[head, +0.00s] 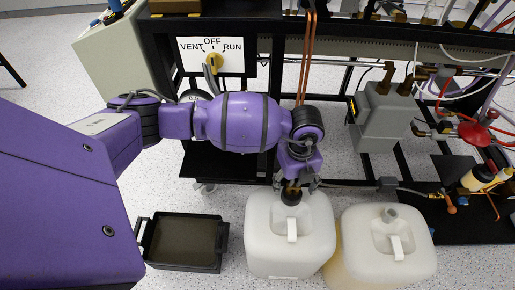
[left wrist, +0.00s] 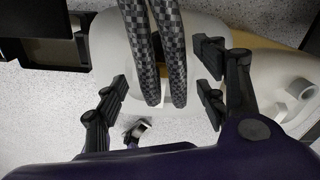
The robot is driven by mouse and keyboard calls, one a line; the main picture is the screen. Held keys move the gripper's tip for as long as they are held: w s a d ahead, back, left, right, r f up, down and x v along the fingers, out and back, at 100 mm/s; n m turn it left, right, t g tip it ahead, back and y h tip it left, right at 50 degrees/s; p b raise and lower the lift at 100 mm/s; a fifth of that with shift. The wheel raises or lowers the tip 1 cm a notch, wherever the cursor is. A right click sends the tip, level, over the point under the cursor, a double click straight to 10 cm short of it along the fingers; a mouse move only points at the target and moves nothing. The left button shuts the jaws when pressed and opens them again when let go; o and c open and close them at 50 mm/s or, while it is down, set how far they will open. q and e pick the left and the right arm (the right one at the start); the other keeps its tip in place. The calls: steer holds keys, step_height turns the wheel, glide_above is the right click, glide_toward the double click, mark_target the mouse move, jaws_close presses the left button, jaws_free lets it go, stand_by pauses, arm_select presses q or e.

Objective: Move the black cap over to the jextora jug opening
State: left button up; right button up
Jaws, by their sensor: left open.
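The black cap (head: 291,196) is at the neck of the left white jug (head: 262,235). The right white jug (head: 350,255) has a bare neck opening (head: 389,214); that opening also shows at the right of the left wrist view (left wrist: 299,88). I see no label telling which jug is jextora. My left gripper (head: 297,186) points down at the cap with its fingers apart on either side. I cannot tell whether they touch it. In the left wrist view the fingers are spread over the left jug, and I cannot make out the cap. My right gripper is not in view.
A dark tray (head: 222,262) lies left of the jugs. The black rig frame stands behind, with a VENT/OFF/RUN panel (head: 235,57) and a grey box (head: 383,115). Two dark checkered tubes (left wrist: 155,50) block the middle of the left wrist view. The jugs stand close together.

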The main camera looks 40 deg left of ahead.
mark_target(292, 192)
arm_select(q)
steer(key=shift+w+a, duration=0.15)
steer(key=shift+w, duration=0.2)
steer(key=shift+f, duration=0.25)
step_height(292, 192, down, 7)
steer(key=b, duration=0.3)
steer(key=shift+r, duration=0.1)
jaws_close()
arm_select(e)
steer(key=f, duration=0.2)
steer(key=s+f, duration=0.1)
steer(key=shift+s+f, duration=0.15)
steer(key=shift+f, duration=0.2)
arm_select(q)
steer(key=shift+r+p, duration=0.65)
steer(key=shift+p, duration=0.05)
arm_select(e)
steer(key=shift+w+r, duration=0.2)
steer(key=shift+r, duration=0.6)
